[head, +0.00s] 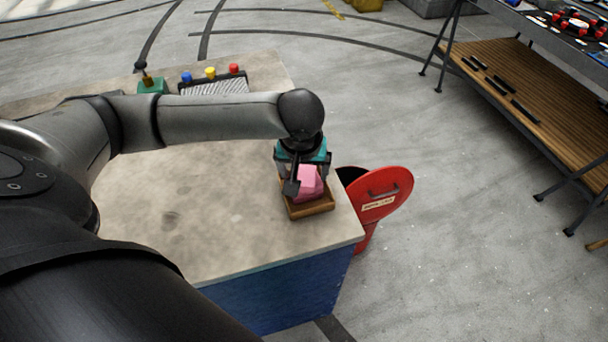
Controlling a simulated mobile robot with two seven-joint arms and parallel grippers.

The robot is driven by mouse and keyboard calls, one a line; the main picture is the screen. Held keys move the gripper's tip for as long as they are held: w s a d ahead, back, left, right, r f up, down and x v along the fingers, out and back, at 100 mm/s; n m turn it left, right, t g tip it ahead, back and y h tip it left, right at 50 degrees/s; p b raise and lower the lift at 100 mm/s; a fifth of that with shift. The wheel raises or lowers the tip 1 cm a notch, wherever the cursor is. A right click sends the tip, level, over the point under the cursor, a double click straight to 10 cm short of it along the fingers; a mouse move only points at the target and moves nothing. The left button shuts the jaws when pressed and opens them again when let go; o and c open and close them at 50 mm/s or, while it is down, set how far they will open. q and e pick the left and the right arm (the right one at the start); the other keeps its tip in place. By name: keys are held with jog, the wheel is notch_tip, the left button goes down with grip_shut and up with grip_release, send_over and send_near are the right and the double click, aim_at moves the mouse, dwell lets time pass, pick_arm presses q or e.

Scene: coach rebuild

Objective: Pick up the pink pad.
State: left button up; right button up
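The pink pad (311,185) is in a small brown wooden tray (312,210) near the right end of the worktop. My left gripper (308,180) comes down over the tray from above, with its dark fingers at the sides of the pad. One finger stands close against the pad's left side, and the other is at its upper right. Whether the fingers press on the pad cannot be told. The gripper hides the far part of the tray and some of the pad. My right gripper is not in view.
The pale worktop (190,215) is mostly clear left of the tray. At its back stand a green block with a lever (150,85) and a panel with blue, yellow and red knobs (212,82). A red bin (385,195) with a raised lid stands beside the right edge. A wooden shelf rack (530,85) is farther right.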

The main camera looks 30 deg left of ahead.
aim_at(304, 175)
pick_arm(q)
jog(key=c, duration=1.4)
jog(key=shift+o, duration=0.2)
notch_tip(304, 175, up, 20)
jog(key=p, duration=0.4)
